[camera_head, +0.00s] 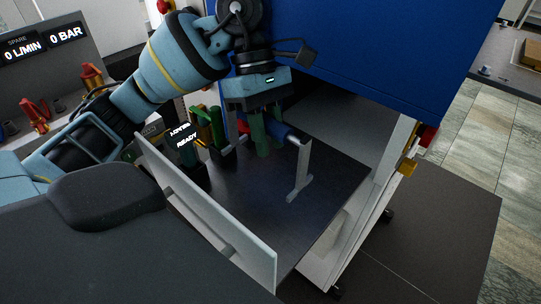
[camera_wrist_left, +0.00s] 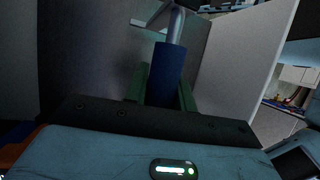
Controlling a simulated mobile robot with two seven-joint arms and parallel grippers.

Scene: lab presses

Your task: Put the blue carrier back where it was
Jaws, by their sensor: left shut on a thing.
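The blue carrier shows as a blue round grip (camera_head: 287,134) on a grey metal bar with an upright grey end leg (camera_head: 301,168) and a foot. The foot is at the dark shelf (camera_head: 330,190); I cannot tell whether it touches. My left gripper (camera_head: 263,146) reaches down from above, with its green fingers shut around the blue grip. In the left wrist view the blue grip (camera_wrist_left: 169,75) lies between the two green fingers (camera_wrist_left: 165,88). The carrier's far end is hidden behind the fingers. My right gripper is not in view.
A big blue panel (camera_head: 370,50) hangs over the back of the shelf. A pale wall (camera_head: 205,195) borders the shelf at the left front. Green-handled items (camera_head: 208,128) and a READY display (camera_head: 185,138) stand left of the gripper. The shelf's front right is clear.

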